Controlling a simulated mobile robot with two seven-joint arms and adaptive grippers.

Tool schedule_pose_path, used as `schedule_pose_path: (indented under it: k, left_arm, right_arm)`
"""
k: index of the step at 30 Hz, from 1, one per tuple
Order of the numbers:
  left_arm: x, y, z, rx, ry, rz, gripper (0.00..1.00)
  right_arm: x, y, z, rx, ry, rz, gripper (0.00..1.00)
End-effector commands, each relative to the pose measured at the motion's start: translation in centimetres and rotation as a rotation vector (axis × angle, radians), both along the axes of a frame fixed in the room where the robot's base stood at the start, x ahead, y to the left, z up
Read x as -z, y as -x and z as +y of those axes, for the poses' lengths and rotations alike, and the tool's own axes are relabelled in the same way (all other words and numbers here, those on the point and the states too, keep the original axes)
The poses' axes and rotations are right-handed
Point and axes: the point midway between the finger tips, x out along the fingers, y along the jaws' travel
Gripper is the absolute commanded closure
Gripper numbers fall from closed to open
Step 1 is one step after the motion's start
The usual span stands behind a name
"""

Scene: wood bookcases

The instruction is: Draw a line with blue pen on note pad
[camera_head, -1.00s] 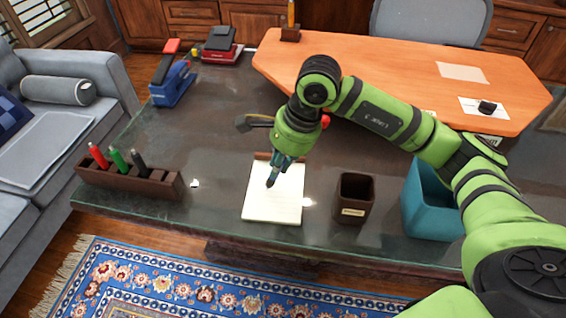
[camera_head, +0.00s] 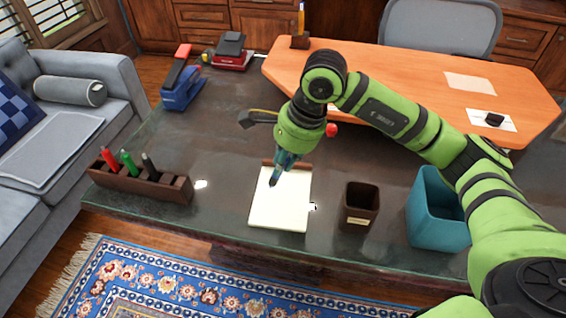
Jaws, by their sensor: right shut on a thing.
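The note pad (camera_head: 283,213) lies on the dark glass-topped desk near its front edge, cream paper with a brown strip at its top. My right gripper (camera_head: 284,162) hangs over the top of the pad, pointing down. It is shut on the blue pen (camera_head: 273,182), and only the pen's dark tip end shows clearly. The tip is over the upper left part of the paper; I cannot tell whether it touches. No line shows on the paper. My left gripper is not in view.
A brown pen holder (camera_head: 140,185) with red, green and black pens stands left of the pad. A brown cup (camera_head: 359,216) and a teal bin (camera_head: 433,225) stand to the right. A stapler (camera_head: 182,88) is behind left.

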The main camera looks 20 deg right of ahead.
Motion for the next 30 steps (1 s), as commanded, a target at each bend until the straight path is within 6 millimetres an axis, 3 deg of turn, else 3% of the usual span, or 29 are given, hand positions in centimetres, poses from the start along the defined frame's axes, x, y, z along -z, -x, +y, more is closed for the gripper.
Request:
schedule_pose_path:
  k: [16, 30]
  left_arm:
    - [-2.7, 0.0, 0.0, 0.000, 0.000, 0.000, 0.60]
    - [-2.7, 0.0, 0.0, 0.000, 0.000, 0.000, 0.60]
  right_arm:
    - [-4.7, 0.0, 0.0, 0.000, 0.000, -0.001, 1.00]
    - [-4.9, 0.0, 0.0, 0.000, -0.001, 0.000, 1.00]
